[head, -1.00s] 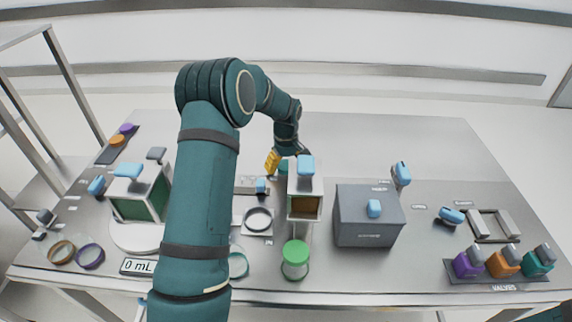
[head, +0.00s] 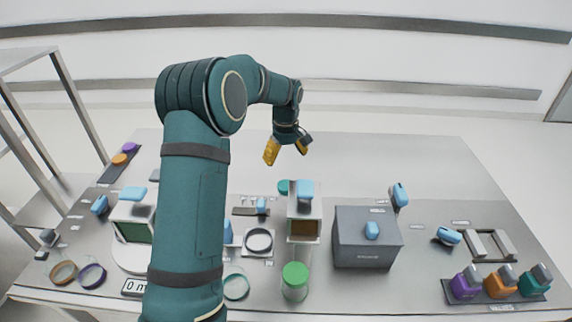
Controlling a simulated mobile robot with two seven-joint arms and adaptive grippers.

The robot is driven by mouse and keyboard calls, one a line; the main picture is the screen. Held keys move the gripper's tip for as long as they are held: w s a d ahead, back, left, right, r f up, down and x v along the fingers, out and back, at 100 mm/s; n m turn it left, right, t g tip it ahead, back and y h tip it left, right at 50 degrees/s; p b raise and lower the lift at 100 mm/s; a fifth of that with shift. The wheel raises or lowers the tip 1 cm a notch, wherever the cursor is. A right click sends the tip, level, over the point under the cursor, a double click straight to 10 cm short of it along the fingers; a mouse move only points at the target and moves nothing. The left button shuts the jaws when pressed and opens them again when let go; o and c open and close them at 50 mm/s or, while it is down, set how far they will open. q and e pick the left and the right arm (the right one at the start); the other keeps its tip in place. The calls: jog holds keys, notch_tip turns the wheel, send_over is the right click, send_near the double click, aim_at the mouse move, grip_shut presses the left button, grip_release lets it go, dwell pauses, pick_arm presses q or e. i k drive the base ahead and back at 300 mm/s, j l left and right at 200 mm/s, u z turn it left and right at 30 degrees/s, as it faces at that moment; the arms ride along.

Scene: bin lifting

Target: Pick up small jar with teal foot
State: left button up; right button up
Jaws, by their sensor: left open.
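A small teal round piece (head: 283,187) shows just left of and behind the white dispenser-like box. It may be the teal foot of the jar, but I cannot make out a jar body there. A clear jar with a green lid (head: 295,275) stands upright near the front edge. My right gripper is not in view.
The white box (head: 303,226) with a blue top and the grey box (head: 367,246) stand at the middle. A teal ring (head: 236,286) lies left of the green-lidded jar.

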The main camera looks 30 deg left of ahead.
aim_at(237, 291)
jog(key=k+l, duration=0.1)
jog(key=k, duration=0.4)
jog(key=k+l, duration=0.1)
jog(key=k, duration=0.4)
jog(key=k+l, duration=0.15)
jog(key=k, duration=0.35)
